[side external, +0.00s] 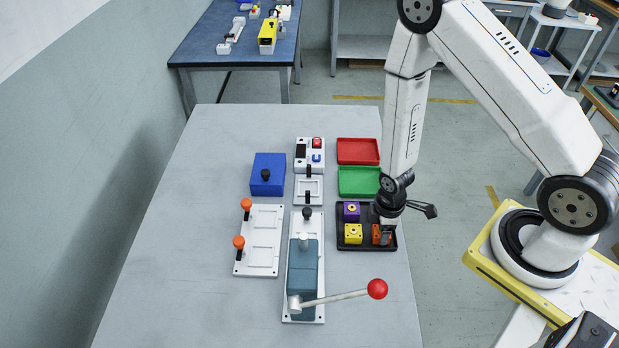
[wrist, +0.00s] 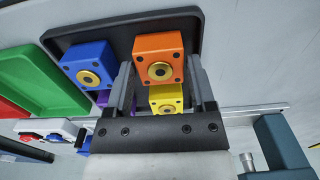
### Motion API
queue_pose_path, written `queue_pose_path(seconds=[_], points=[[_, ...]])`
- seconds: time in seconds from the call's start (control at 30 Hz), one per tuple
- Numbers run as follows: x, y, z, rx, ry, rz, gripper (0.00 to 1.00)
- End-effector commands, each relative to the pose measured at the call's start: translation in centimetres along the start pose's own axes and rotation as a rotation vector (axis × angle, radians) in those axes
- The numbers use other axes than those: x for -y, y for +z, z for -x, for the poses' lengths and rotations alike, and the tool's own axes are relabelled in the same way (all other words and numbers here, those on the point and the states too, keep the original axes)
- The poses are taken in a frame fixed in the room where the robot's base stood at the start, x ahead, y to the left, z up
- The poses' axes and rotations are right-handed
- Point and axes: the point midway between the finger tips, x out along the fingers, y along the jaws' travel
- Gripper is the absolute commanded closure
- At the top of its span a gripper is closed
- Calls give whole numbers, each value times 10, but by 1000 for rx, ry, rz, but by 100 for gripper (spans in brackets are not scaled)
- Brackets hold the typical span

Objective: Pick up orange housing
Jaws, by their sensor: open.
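The orange housing (wrist: 158,57) is a block with a brass-coloured round centre and dark corner holes. It sits in the black tray (wrist: 120,24). In the side external view the orange housing (side external: 376,236) is partly hidden by my gripper (side external: 386,238), which points down over the tray's right part. In the wrist view my open gripper (wrist: 161,68) has one finger on each side of the orange housing. I cannot tell whether the fingers touch it.
Blue (wrist: 88,62), yellow (wrist: 166,99) and purple (wrist: 103,97) housings share the tray close by. Green (side external: 358,182) and red (side external: 357,151) trays lie behind it. A lever press (side external: 304,270) with a red-knobbed handle (side external: 377,289) stands to the left.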

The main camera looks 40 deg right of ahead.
Motion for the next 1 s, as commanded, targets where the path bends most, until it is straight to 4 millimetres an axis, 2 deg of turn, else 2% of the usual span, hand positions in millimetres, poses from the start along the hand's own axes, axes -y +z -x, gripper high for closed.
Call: queue_pose_path(seconds=[0.23, 0.77, 1.0], points=[[0, 0, -13, 0, 0, 0, 29], [0, 0, -13, 0, 0, 0, 29], [0, 0, -13, 0, 0, 0, 100]])
